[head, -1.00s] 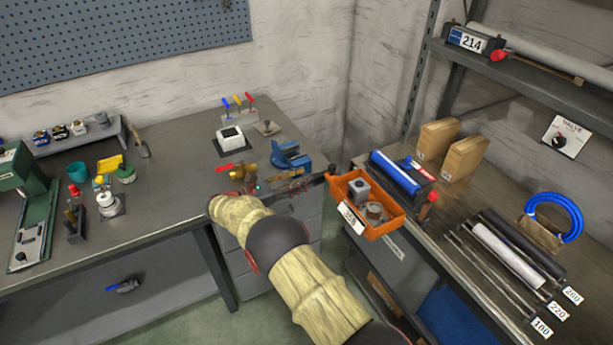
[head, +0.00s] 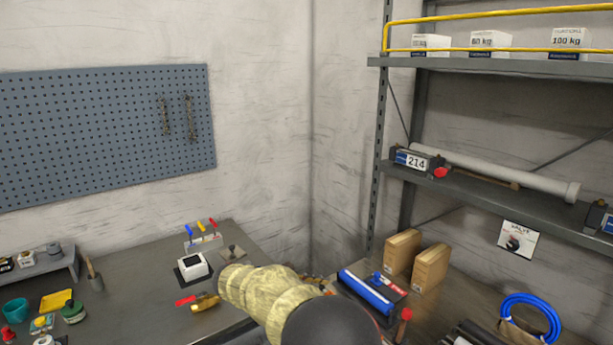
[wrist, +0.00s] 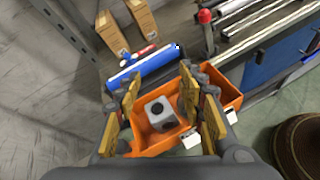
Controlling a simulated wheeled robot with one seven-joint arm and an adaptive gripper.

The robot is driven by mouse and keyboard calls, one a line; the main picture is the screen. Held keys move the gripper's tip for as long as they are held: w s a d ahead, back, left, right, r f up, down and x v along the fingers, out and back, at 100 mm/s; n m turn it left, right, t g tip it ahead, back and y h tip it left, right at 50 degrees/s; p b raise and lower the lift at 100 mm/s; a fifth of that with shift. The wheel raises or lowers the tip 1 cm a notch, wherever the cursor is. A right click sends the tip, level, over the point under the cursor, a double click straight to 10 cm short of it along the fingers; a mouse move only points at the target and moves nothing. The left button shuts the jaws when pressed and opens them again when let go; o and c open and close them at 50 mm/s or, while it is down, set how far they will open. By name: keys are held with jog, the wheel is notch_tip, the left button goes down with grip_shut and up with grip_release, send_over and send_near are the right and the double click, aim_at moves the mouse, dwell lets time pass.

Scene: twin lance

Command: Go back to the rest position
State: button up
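My gripper (wrist: 160,112) shows in the wrist view with its two yellow-padded fingers spread apart and nothing between the pads. Beyond and below the fingers is the orange bin (wrist: 228,92) with a grey block (wrist: 161,113) that has dark round holes. In the head view my padded arm reaches up from the bottom over the corner of the benches; the gripper itself is hidden there behind the arm or below the picture edge.
The left bench (head: 140,290) holds a white box (head: 193,265), coloured-handled tools (head: 202,232) and small pots. On the right bench are a blue roller (head: 366,291), cardboard boxes (head: 431,268) and a blue hose coil (head: 531,318). A shelf (head: 480,200) rises above.

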jog(key=s+d+r+m+g+y, duration=0.1)
jog(key=s+d+r+m+y, duration=0.3)
jog(key=s+d, duration=0.45)
jog(key=s+d+r+m+g+y, duration=0.2)
jog(key=s+d+r+m, duration=0.3)
jog(key=s, duration=0.6)
jog(key=s+f+m+t+y, duration=0.1)
jog(key=s+m+y, duration=0.2)
jog(key=s, duration=0.7)
jog(key=s+d+f+m+t+y, duration=0.1)
jog(key=s+m+t+y, duration=0.1)
jog(key=s+m, duration=0.4)
jog(key=s+y, duration=0.1)
jog(key=s, duration=0.2)
jog(key=shift+s+f+m+t, duration=0.3)
jog(key=shift+s+f+m, duration=0.05)
jog(key=shift+f+m, duration=0.05)
jog(key=shift+c, duration=0.2)
